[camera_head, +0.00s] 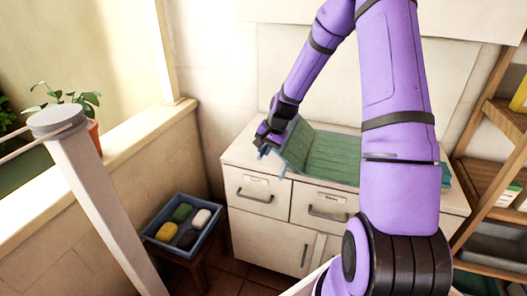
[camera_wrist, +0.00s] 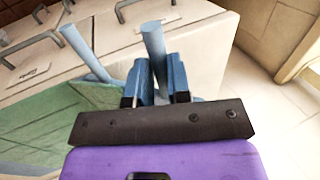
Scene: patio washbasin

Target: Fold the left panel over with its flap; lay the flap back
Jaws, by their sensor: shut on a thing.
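The green ribbed cloth (camera_head: 333,157) with a blue edge lies on the white cabinet top. Its left panel (camera_head: 294,145) is tilted up at the left end, and the green cloth also shows in the wrist view (camera_wrist: 50,130). My gripper (camera_head: 267,144) is at the outer edge of this panel. In the wrist view its blue fingers (camera_wrist: 157,88) are shut on a blue-grey rod-like tab (camera_wrist: 153,40). A second such tab (camera_wrist: 82,50) sticks out beside it. My arm hides the right part of the cloth, and I cannot make out the flap separately.
The white cabinet (camera_head: 268,222) has drawers with metal handles. A blue tray (camera_head: 163,250) with several coloured bundles stands low to its left. A wooden shelf (camera_head: 490,165) stands at the right. A pale post (camera_head: 100,205) is in the left foreground.

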